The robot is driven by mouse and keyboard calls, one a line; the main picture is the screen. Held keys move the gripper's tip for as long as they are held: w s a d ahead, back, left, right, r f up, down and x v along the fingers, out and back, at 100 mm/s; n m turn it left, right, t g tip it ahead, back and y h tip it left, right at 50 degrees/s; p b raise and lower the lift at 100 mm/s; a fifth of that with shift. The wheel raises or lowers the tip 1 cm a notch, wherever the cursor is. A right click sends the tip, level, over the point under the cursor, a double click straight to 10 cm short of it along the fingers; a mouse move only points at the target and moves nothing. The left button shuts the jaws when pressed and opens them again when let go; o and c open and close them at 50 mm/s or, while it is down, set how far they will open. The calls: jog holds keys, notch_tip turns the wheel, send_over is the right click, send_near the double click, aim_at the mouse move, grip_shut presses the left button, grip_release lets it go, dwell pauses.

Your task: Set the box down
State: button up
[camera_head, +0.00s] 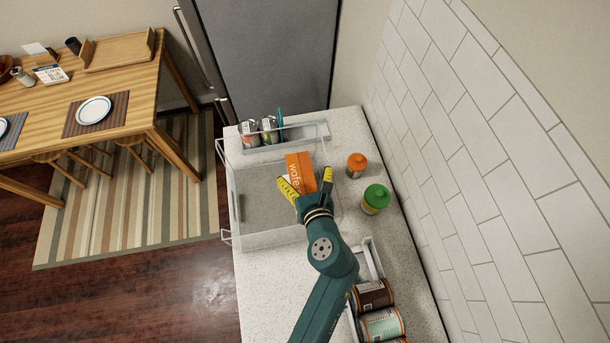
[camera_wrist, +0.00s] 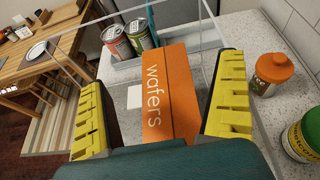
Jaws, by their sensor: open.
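The box is an orange wafers box (camera_head: 301,171) inside a clear bin (camera_head: 233,158) on the counter. In the wrist view the wafers box (camera_wrist: 171,92) lies between my fingers, its lettering running lengthwise. My gripper (camera_head: 308,184) is open over the near end of the box. In the wrist view my gripper's (camera_wrist: 162,115) yellow-padded fingers stand apart on both sides, with a gap on each side of the box. The underside of the box is hidden, so I cannot tell whether it rests flat on the bin floor.
Two cans (camera_head: 259,131) stand in a clear tray beyond the bin. An orange-capped bottle (camera_head: 357,165) and a green-lidded jar (camera_head: 375,199) stand right of the bin. Several cans (camera_head: 376,309) lie in a holder at the near right. A tiled wall (camera_head: 455,130) bounds the right side.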

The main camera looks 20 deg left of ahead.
jog(key=v, duration=1.2)
jog(key=shift+r, duration=0.4)
jog(key=d+r+m+t+h, duration=0.1)
jog(key=d+r+m+t, duration=0.3)
jog(key=r, duration=0.7)
jog(key=d+r+m+t, duration=0.2)
jog(key=r+m+t, duration=0.3)
jog(key=r, duration=0.6)
jog(key=d+r+m+t+h, duration=0.1)
jog(key=d+r+m+t, duration=0.3)
jog(key=r, duration=0.7)
jog(key=s+d+r+m+h, duration=0.1)
jog(key=d+r+m+h, duration=0.3)
jog(key=m, duration=0.5)
jog(key=d+r+m+h, duration=0.2)
jog(key=d+m+h, duration=0.1)
jog(key=m+h, duration=0.5)
jog(key=s+d+r+m+h, duration=0.1)
jog(key=d+r+m+h, duration=0.25)
jog(key=m, duration=0.75)
jog(key=w+a+f+m+g+y, duration=0.1)
jog(key=w+a+f+m+y, duration=0.1)
jog(key=a+y, duration=0.6)
jog(key=shift+w+f+g+y, duration=0.4)
jog(key=shift+w+f+y, duration=0.2)
jog(key=shift+w, duration=0.55)
